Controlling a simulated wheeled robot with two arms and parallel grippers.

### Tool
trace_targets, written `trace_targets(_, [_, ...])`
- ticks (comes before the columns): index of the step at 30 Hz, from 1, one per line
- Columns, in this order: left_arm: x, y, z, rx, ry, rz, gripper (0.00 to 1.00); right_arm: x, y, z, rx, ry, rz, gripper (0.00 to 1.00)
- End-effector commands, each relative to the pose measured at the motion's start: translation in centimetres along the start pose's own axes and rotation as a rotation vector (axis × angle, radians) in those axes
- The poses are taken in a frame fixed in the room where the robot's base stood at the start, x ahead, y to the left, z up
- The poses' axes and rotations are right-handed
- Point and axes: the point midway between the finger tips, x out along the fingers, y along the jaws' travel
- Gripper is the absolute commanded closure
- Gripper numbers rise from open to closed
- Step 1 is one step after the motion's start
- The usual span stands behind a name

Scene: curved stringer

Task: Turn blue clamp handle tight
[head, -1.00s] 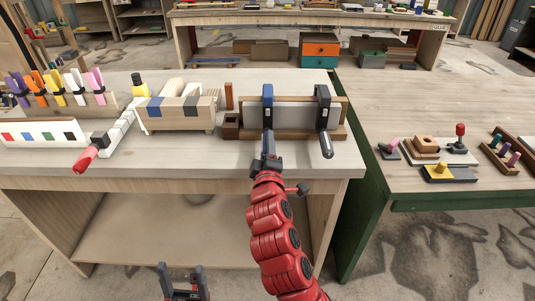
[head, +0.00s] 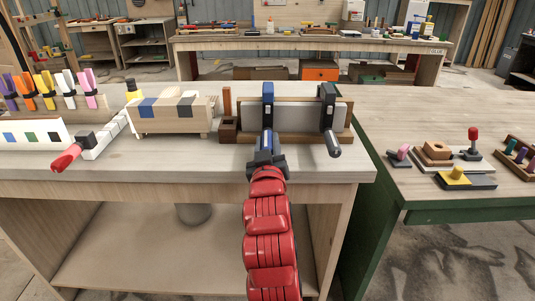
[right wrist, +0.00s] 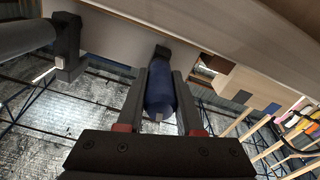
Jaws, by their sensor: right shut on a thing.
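The blue clamp (head: 268,92) grips the upright grey board in the wooden holder at the bench front. Its blue handle (head: 266,140) points toward me, and shows large in the right wrist view (right wrist: 160,90). My right gripper (head: 266,160) is around the blue handle, one finger on each side, shut on it. A second clamp (head: 327,100) with a dark grey handle (head: 333,146) stands to the right on the same board (head: 298,115). My left gripper is not in view in the head view now.
A wooden block with coloured bands (head: 170,112) and a small brown box (head: 229,130) stand left of the clamps. A red-handled tool (head: 66,158) lies farther left. The right table (head: 400,110) holds small knobs and blocks toward its front.

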Motion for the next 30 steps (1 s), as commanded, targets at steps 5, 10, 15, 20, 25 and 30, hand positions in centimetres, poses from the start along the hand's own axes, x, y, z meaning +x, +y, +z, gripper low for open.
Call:
trace_targets(5, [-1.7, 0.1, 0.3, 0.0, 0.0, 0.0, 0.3, 0.0, -0.1, 0.3, 0.128, -0.001, 0.003, 1.0])
trace_targets(10, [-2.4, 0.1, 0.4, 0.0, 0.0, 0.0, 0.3, 0.0, 0.0, 0.3, 0.213, -0.003, 0.005, 1.0])
trace_targets(15, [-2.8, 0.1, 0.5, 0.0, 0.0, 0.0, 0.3, 0.0, 0.0, 0.2, 0.264, -0.004, 0.006, 1.0])
trace_targets(20, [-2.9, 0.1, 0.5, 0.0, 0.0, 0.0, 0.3, 0.0, 0.0, 0.2, 0.286, -0.004, 0.007, 1.0])
trace_targets(25, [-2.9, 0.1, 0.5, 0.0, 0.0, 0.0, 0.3, 0.0, 0.0, 0.1, 0.291, -0.004, 0.007, 1.0])
trace_targets(30, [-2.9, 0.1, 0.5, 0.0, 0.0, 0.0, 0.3, 0.0, 0.0, 0.1, 0.29, -0.004, 0.007, 1.0])
